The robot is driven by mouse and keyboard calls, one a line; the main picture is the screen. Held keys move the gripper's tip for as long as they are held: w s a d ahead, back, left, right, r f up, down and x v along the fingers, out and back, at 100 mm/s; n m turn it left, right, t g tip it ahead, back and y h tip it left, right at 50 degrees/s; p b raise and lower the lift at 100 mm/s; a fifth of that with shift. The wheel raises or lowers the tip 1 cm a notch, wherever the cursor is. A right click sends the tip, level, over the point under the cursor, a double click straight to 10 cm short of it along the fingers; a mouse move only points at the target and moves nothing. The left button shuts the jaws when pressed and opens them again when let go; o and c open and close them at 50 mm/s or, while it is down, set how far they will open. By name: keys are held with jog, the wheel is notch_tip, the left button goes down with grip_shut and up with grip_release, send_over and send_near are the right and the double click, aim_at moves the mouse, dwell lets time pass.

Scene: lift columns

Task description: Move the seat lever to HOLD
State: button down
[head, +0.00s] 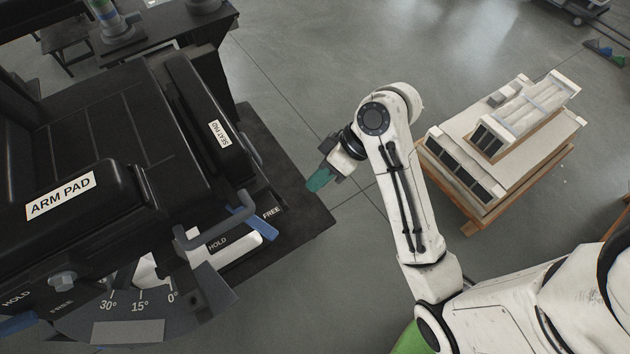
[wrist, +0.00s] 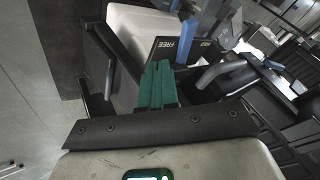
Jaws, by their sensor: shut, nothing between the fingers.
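The seat lever is a blue bar (head: 254,221) low on the side of the black chair. It lies close to the FREE label (head: 271,212), apart from the HOLD label (head: 218,244). In the wrist view the blue lever (wrist: 187,42) stands beside the FREE plate (wrist: 172,48), just beyond my fingertips. My gripper (head: 319,181) has teal fingers and is to the right of the lever, in the air and apart from it. The fingers (wrist: 157,85) are shut and empty.
A grey bent handle (head: 218,234) is just left of the lever. The seat pad (head: 205,120) and arm pad (head: 75,195) are above and left. Another blue lever (head: 18,323) is at the lower left. A white model on a pallet (head: 500,150) stands right. Floor between is clear.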

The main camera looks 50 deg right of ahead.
aim_at(251, 220)
jog(key=w+a+f+b, duration=0.3)
jog(key=a+f, duration=0.5)
jog(key=shift+a+b, duration=0.35)
jog(key=shift+w, duration=0.1)
dwell(0.3)
